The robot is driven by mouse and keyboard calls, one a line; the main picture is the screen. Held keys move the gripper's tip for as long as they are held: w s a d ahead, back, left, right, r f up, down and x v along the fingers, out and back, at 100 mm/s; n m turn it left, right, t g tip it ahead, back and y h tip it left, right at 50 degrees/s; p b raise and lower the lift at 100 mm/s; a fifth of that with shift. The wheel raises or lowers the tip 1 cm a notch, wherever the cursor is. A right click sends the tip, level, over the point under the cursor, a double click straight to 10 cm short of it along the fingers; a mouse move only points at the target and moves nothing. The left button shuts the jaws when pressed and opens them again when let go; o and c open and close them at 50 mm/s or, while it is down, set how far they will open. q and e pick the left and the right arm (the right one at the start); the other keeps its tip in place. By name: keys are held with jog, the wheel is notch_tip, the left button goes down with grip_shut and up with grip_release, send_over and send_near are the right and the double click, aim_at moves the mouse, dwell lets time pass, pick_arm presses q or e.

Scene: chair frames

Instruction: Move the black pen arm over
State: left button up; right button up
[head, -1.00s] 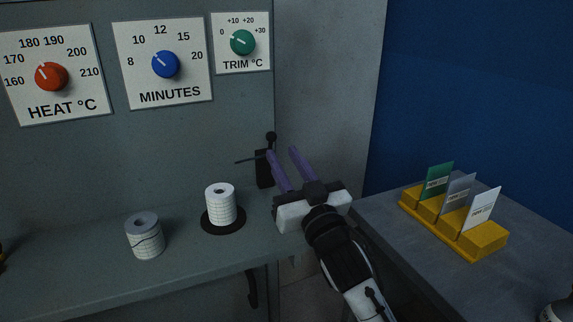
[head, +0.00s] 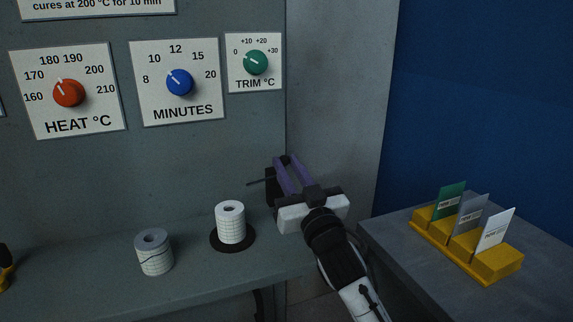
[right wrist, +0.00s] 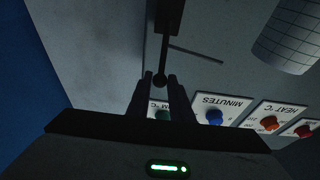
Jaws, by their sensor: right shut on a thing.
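The black pen arm (head: 270,186) stands at the back right of the grey bench, with a round knob on top and a thin pen reaching left towards a paper roll. My right gripper (head: 285,162) is shut on its knob, with purple fingers on either side. In the right wrist view the knob of the pen arm (right wrist: 159,80) sits between the fingertips (right wrist: 159,84). The white paper roll (head: 231,222) stands upright on a black disc (head: 232,243). The pen tip appears apart from the roll. My left gripper is not in view.
A second roll with a dark line (head: 154,252) stands left on the bench (head: 95,275). Red, blue and green dials (head: 180,82) are on the wall above. A yellow card holder (head: 452,245) with three cards stands on the right-hand table (head: 400,240). A gap separates bench and table.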

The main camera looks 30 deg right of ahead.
jog(key=shift+s+a+f, duration=0.1)
jog(key=shift+s+f, duration=0.3)
jog(key=shift+s, duration=0.05)
jog(key=shift+f, duration=0.1)
jog(key=shift+s+a+f+b, duration=0.25)
jog(key=shift+s+f+b, duration=0.45)
jog(key=shift+s+f, duration=0.2)
jog(key=shift+f, duration=0.1)
